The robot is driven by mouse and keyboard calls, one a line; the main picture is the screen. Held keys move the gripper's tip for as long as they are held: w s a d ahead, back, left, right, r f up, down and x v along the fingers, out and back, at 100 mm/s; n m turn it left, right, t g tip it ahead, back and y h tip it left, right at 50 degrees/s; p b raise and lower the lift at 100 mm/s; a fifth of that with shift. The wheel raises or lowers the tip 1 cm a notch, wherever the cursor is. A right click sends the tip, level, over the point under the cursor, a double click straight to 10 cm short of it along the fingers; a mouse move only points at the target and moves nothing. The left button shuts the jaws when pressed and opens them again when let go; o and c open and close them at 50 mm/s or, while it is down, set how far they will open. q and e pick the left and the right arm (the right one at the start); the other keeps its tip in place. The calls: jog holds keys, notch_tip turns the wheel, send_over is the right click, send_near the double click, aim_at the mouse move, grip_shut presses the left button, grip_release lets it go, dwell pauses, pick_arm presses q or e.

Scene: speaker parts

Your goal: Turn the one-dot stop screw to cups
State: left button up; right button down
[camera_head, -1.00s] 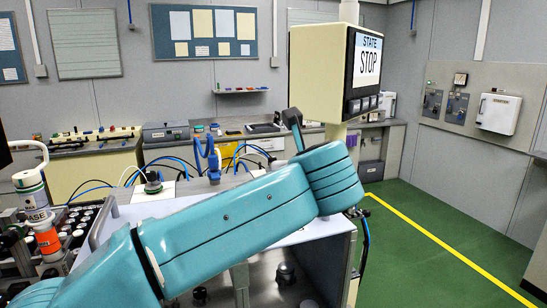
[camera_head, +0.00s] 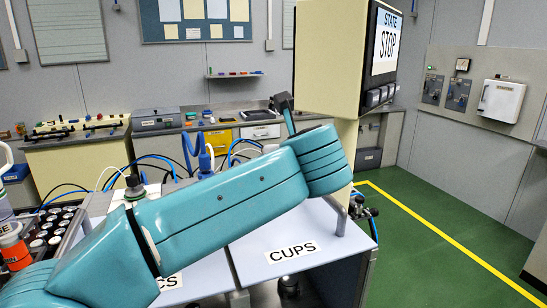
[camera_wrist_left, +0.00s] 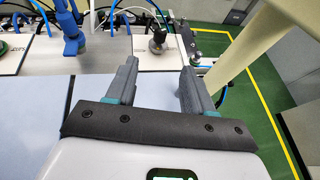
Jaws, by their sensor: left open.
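My left gripper (camera_wrist_left: 160,82) is open and empty in the left wrist view, with its two grey fingers apart. In the head view my teal left arm crosses the picture, and its gripper jaws cannot be made out. A pale panel (camera_head: 262,238) bears the label CUPS (camera_head: 292,252). A small round fitting (camera_wrist_left: 157,43) on a white plate shows beyond the gap between the fingers. A metal fitting (camera_wrist_left: 196,58) shows just beyond the right fingertip. No dot marks can be read, so I cannot tell which part is the one-dot stop screw. My right gripper is out of view.
A cream display box (camera_head: 328,60) reading STATE STOP stands above the bench's right side. A blue fitting (camera_wrist_left: 72,36) and hoses lie behind the panel. A rack of white-capped parts (camera_head: 52,226) is at left. Green floor (camera_head: 430,215) is open at right.

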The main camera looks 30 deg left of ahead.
pick_arm(q)
jog(key=p+x, duration=0.2)
jog(key=x, duration=1.3)
jog(key=shift+d+f+p, duration=0.1)
jog(key=shift+p, duration=0.2)
jog(key=shift+s, duration=0.2)
grip_shut()
